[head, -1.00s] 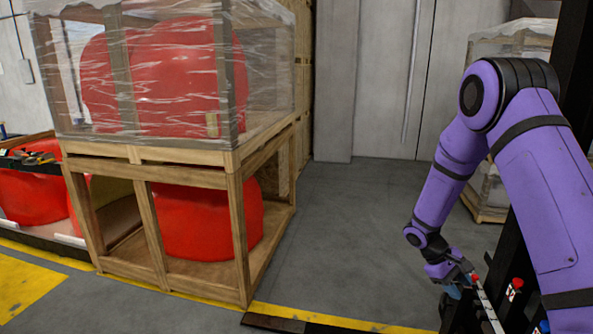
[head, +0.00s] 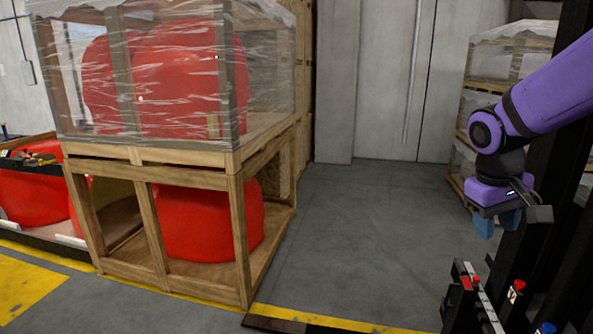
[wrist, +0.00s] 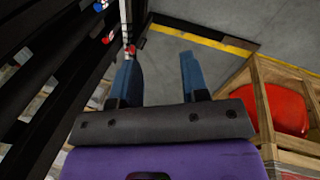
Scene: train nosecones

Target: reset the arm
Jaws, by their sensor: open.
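My purple arm (head: 560,85) reaches in from the right edge of the head view and bends down at its wrist. My gripper (head: 498,222) hangs below it with blue fingers, over the black frame at the right. In the wrist view my gripper (wrist: 160,75) shows two blue fingers spread apart with nothing between them. The fingertips point toward the grey floor and a yellow line.
A wooden crate (head: 236,235) holding red nosecones (head: 205,222) stands left, with a plastic-wrapped crate on top. A black frame with red buttons (head: 476,290) is below my gripper. Wrapped shelving (head: 478,100) stands behind. Grey floor (head: 350,240) between is clear.

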